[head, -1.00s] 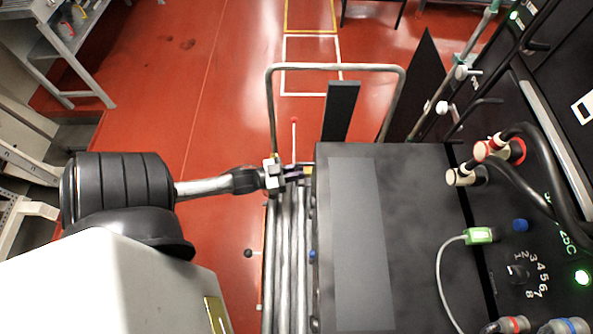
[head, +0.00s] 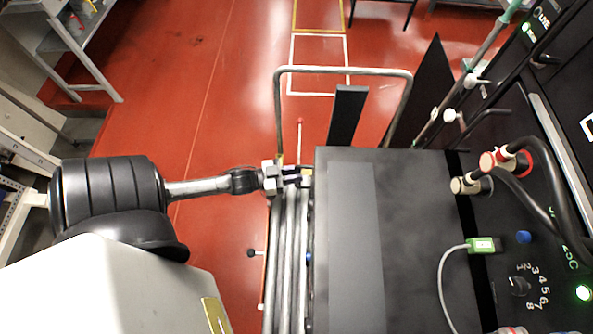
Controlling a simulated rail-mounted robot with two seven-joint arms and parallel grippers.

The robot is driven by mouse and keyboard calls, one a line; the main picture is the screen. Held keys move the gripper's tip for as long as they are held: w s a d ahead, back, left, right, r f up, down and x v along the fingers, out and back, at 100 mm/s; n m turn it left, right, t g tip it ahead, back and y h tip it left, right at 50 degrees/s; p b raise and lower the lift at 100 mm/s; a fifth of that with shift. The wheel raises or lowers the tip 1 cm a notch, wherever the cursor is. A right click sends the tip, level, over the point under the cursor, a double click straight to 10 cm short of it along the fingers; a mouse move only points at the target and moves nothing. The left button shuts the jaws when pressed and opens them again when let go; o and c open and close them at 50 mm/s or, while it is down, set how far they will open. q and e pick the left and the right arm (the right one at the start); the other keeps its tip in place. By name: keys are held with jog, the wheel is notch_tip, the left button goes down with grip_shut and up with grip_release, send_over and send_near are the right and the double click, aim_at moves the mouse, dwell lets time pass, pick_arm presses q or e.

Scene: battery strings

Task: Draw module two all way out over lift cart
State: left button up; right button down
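The module (head: 420,230), a large black box with a lighter grey strip on top, sticks out to the left from the black cabinet on the right. It lies over the lift cart, whose metal rollers (head: 285,265) show along its left edge. My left gripper (head: 300,179) is at the far part of the module's left edge, reaching in from the left. Its fingertips meet the module's front face, but whether they are closed on a handle there is too small to tell. My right gripper is out of view.
The cart's metal hoop rail (head: 343,70) stands beyond the module. Cable plugs (head: 490,163), a green connector (head: 482,245) with a grey cable and a numbered dial (head: 520,286) are on the cabinet side. Red floor (head: 215,120) is open at left.

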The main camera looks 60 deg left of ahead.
pick_arm(q)
jog(key=shift+o, duration=1.4)
jog(key=shift+s+a, duration=0.15)
jog(key=shift+s, duration=0.1)
jog(key=shift+o, duration=0.2)
jog(key=shift+w, duration=0.2)
jog(key=v, duration=1.3)
jog(key=shift+s+p, duration=0.4)
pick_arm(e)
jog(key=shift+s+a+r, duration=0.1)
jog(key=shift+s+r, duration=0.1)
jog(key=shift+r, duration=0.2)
